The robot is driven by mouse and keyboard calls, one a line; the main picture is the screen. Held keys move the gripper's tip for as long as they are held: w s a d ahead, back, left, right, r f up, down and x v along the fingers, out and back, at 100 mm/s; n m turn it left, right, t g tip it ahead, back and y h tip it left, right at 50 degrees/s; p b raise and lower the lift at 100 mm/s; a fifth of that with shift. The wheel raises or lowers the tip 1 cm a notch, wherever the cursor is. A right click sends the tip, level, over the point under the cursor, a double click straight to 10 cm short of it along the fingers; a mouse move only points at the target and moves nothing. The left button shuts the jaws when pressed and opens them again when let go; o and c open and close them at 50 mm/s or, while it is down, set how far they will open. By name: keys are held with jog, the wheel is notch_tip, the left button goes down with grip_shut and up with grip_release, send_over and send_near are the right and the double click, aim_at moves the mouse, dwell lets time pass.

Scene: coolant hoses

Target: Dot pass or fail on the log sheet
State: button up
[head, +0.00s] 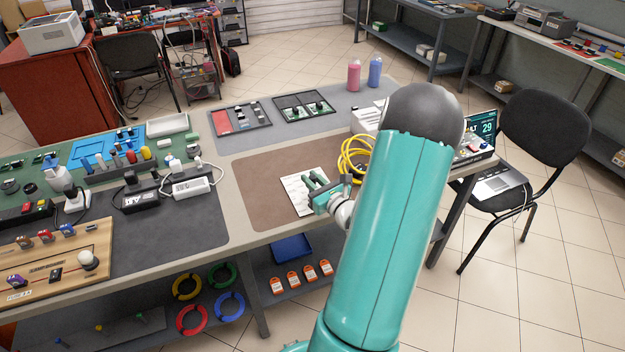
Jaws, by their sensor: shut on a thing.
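The white log sheet (295,201) lies on the brown mat (255,192) in the middle of the bench. Its printed marks are too small to read. My gripper (312,184) is low over the right part of the sheet and covers some of it. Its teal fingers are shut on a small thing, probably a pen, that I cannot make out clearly. I cannot tell whether its tip touches the sheet.
A coiled yellow hose (353,155) lies just right of the sheet, partly behind my arm. Pink (354,75) and blue (375,72) bottles stand at the back. Two dark trays (240,118) lie behind the mat. A power strip (190,187) is to the left.

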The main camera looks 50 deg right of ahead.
jog(key=shift+r, duration=3.5)
